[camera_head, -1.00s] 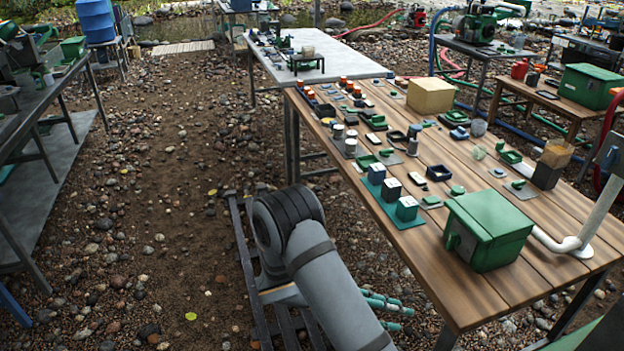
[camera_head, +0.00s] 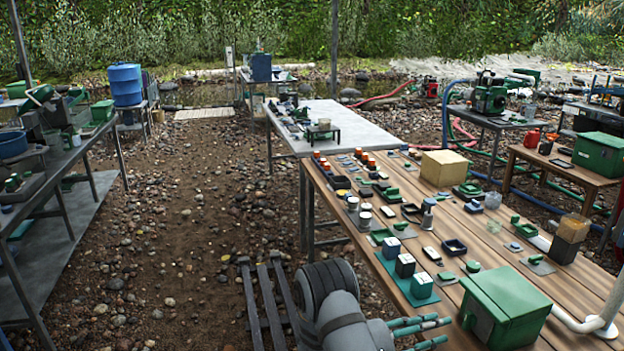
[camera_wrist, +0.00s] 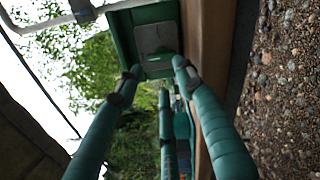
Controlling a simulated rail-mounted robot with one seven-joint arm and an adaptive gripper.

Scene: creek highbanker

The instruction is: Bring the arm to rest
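My gripper (camera_head: 426,328) shows at the bottom of the head view, beside the near left edge of the wooden table (camera_head: 465,286). Its teal fingers point right, to the left of a green lidded box (camera_head: 506,306) on that table. In the wrist view my gripper (camera_wrist: 158,75) has its fingers spread apart with nothing between them. A green box (camera_wrist: 123,38) lies beyond the fingertips there, beside the brown table edge (camera_wrist: 198,50). I cannot tell the exact gap to either. My upper arm parts fill the lower middle of the head view.
Several small boxes, jars and trays cover the wooden table. A grey table (camera_head: 345,116) stands behind it. A workbench (camera_head: 62,158) with tools runs along the left. The gravel path (camera_head: 200,215) between is clear. A bent white pipe (camera_head: 575,322) stands near the green box.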

